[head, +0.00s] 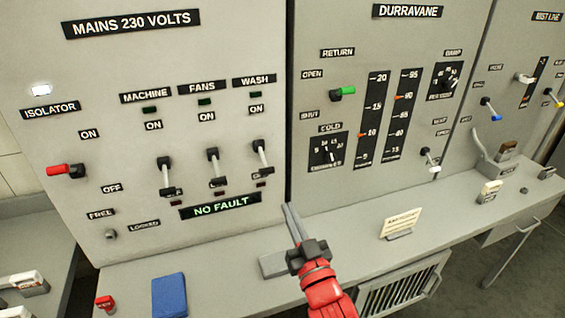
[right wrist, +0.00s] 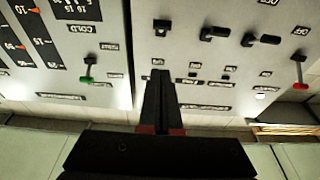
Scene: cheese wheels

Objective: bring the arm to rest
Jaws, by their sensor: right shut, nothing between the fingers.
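My right gripper (head: 288,208) is in front of the lower middle of the control panels, just above the grey ledge. Its two long fingers are together with nothing between them. Its fingertips point up at the left panel's lower right edge; I cannot tell whether they touch it. In the right wrist view, the closed fingers (right wrist: 160,76) point at the panel, which appears upside down. My red right forearm (head: 328,290) comes in from the bottom. My left gripper is not in view.
The middle panel has a green-tipped lever (head: 343,92). A blue block (head: 169,296) and card (head: 402,222) are on the ledge (head: 235,285).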

